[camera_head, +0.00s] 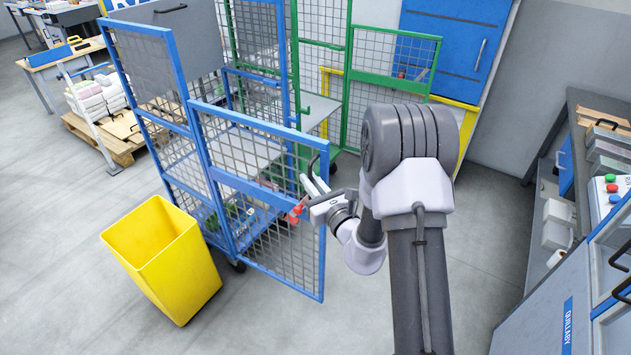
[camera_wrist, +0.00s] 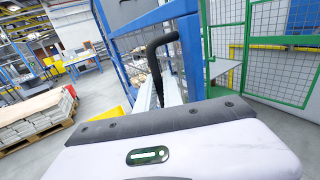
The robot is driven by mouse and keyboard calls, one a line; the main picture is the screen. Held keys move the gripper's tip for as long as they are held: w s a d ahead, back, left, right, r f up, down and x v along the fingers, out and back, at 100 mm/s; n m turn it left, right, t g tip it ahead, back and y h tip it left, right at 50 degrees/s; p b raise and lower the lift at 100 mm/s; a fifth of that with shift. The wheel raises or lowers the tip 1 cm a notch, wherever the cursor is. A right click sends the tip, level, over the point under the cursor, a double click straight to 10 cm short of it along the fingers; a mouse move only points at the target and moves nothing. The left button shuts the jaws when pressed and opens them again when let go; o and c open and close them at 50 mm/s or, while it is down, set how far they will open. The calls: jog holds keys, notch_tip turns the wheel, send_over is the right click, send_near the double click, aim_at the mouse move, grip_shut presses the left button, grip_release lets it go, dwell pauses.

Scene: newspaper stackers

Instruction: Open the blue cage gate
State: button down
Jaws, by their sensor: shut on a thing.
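The blue cage (camera_head: 177,65) stands left of centre in the head view, with mesh sides and a grey panel. Its blue mesh gate (camera_head: 262,128) extends from the near post towards the right. The gate's free edge appears to stand out from the cage's rear post. A black curved handle (camera_head: 312,164) is near that edge; it also shows in the wrist view (camera_wrist: 155,58). My gripper (camera_head: 308,190) is at the handle, its pale fingers shut on it. The fingers (camera_wrist: 168,92) are partly hidden behind the gripper body in the wrist view. A small red part (camera_head: 296,211) sits just below.
A yellow bin (camera_head: 165,262) stands on the floor left of the gate, close to its hinge side. A green mesh cage (camera_head: 345,95) is behind. Floor is clear in front of the gate.

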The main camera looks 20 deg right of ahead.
jog(key=shift+s+a+r, duration=0.1)
jog(key=shift+a+r, duration=0.05)
jog(key=shift+a, duration=0.2)
jog(key=c, duration=1.5)
grip_release()
jog(key=shift+a, duration=0.1)
jog(key=shift+s, duration=0.1)
jog(key=s+d+p, duration=0.3)
jog(key=s+p, duration=0.2)
jog(key=s, duration=1.2)
jog(key=shift+p, duration=0.35)
